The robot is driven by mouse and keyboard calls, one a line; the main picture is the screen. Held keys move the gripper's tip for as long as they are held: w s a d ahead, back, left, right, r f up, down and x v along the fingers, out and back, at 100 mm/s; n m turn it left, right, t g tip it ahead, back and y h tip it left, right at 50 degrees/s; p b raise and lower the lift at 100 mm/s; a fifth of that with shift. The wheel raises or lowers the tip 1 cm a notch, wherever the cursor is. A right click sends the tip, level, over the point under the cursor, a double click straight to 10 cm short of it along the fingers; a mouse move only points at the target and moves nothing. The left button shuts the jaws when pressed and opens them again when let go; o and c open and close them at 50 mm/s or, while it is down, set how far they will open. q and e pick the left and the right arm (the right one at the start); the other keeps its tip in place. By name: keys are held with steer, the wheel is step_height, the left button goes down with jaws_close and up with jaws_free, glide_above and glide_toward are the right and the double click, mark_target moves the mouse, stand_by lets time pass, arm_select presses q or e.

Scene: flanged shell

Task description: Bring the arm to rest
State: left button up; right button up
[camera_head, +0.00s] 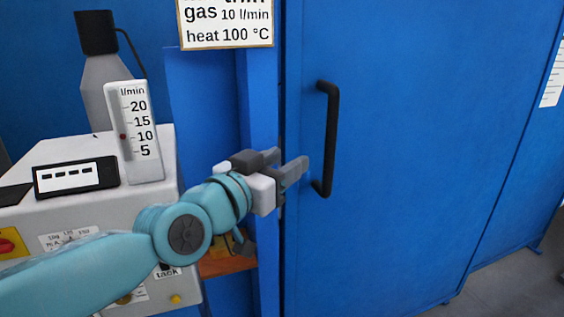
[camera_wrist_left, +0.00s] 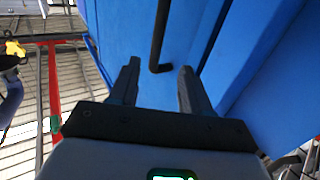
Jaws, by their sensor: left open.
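My left arm comes in from the left in the head view, teal with a white and grey gripper. The left gripper (camera_head: 290,168) is open, its fingers pointing at the blue door (camera_head: 420,130) just left of the black door handle (camera_head: 331,135). In the left wrist view the two fingers of the left gripper (camera_wrist_left: 157,82) stand apart with nothing held between them. The lower end of the handle (camera_wrist_left: 160,50) shows beyond the fingertips, apart from them. My right gripper is in neither view.
A grey welding unit (camera_head: 95,205) with a display and a flow gauge (camera_head: 135,130) stands at the left. A sign (camera_head: 226,22) hangs at the top. Grey floor (camera_head: 510,280) is clear at lower right. A red bar (camera_wrist_left: 53,100) shows at left in the wrist view.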

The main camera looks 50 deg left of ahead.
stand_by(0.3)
arm_select(q)
steer(key=w+d+f+m+g+h, duration=0.15)
steer(key=w+f, duration=0.25)
steer(key=f, duration=0.4)
steer(key=w+d+f+g+h, duration=0.1)
steer(key=w+d+f+g, duration=0.15)
steer(key=f, duration=0.45)
steer(key=w+d+f+g+h, duration=0.15)
steer(key=w+f, duration=0.25)
steer(key=f, duration=0.4)
steer(key=s+d+f+g+h, duration=0.1)
steer(key=d+f+g, duration=0.25)
steer(key=f, duration=0.55)
steer(key=s+d+f+g+h, duration=0.15)
steer(key=d+f, duration=0.35)
steer(key=f, duration=0.5)
steer(key=s+d+f+g, duration=0.4)
steer(key=s+d+f, duration=0.1)
steer(key=s+f, duration=0.4)
steer(key=s+d+f+g, duration=0.3)
steer(key=s+d+f, duration=0.2)
steer(key=s+f, duration=0.45)
step_height(320, 180, up, 13)
steer(key=n+p, duration=0.1)
steer(key=p, duration=1.1)
steer(key=shift+w+f+h, duration=0.15)
steer(key=shift+w+h, duration=0.1)
steer(key=shift+h, duration=0.2)
